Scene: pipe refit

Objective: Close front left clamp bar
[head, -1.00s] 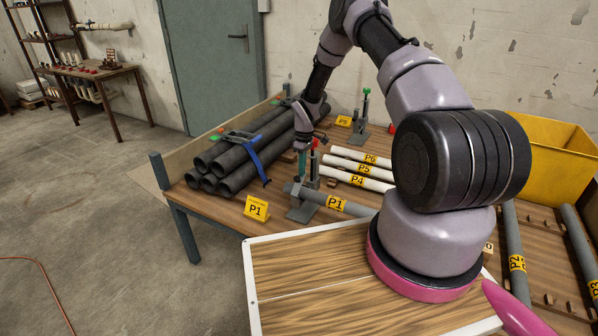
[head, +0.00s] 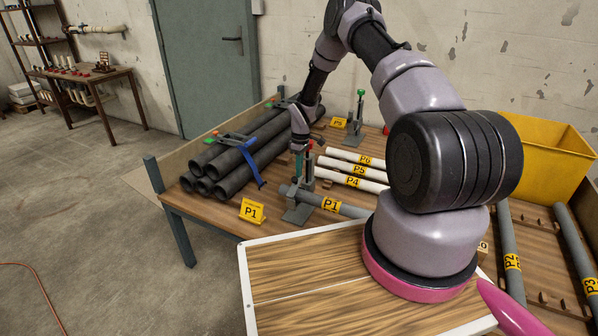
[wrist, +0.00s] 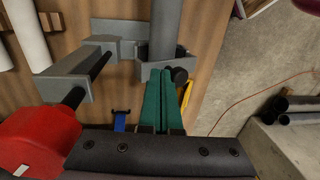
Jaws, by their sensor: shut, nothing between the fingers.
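The front left clamp (head: 298,210) stands at the table's front edge around the left end of grey pipe P1 (head: 335,206). Its bar (head: 309,172) stands up, with a red knob (wrist: 38,140) that looms large at lower left in the wrist view. The pipe (wrist: 163,28) lies in the clamp's grey seat (wrist: 152,70). My gripper (head: 297,177) points down just left of the raised bar. Its green fingers (wrist: 163,88) are shut together and empty, over the pipe's end. Whether they touch the clamp is not clear.
Dark pipes (head: 225,180) with a blue strap lie to the left. White pipes (head: 352,168) lie behind P1. A yellow P1 sign (head: 252,211) stands in front. Another clamp with a green knob (head: 360,93) stands at the back. A yellow bin (head: 550,165) is at right.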

